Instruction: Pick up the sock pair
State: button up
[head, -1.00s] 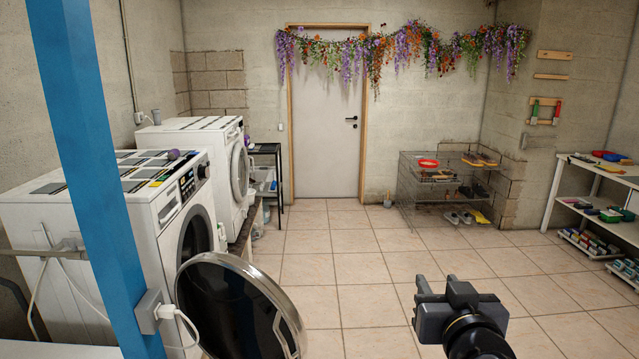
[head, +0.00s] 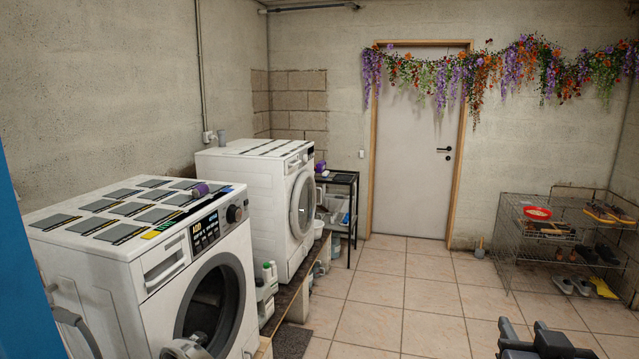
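A small purple rolled bundle (head: 201,190) lies on top of the nearer white washing machine (head: 150,245), near its front edge. It could be the sock pair, but it is too small to be sure. My gripper (head: 504,338) shows at the bottom right, far from the bundle, over the tiled floor. It is partly cut off by the picture's lower edge, and I cannot tell how far its fingers are apart. I see nothing held in it.
Several dark flat pieces (head: 128,209) lie on the nearer machine. A second white machine (head: 259,196) stands behind it, with a black rack (head: 337,179) beyond. A wire shelf (head: 512,235) with shoes stands right. Tiled floor (head: 410,305) is open between. A blue post edges the left.

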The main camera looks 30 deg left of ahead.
aim_at(201, 190)
jog(key=i+u, duration=0.3)
jog(key=i, duration=0.25)
jog(key=i+u, duration=0.25)
jog(key=i, duration=0.3)
jog(key=i+l+u, duration=0.3)
jog(key=i, duration=0.25)
jog(key=i+j+u, duration=0.2)
jog(key=i+u, duration=0.25)
jog(key=i+j+u, duration=0.1)
jog(key=i+u, duration=0.75)
jog(key=i+l+u, duration=0.2)
jog(key=i+u, duration=0.5)
jog(key=u, duration=0.15)
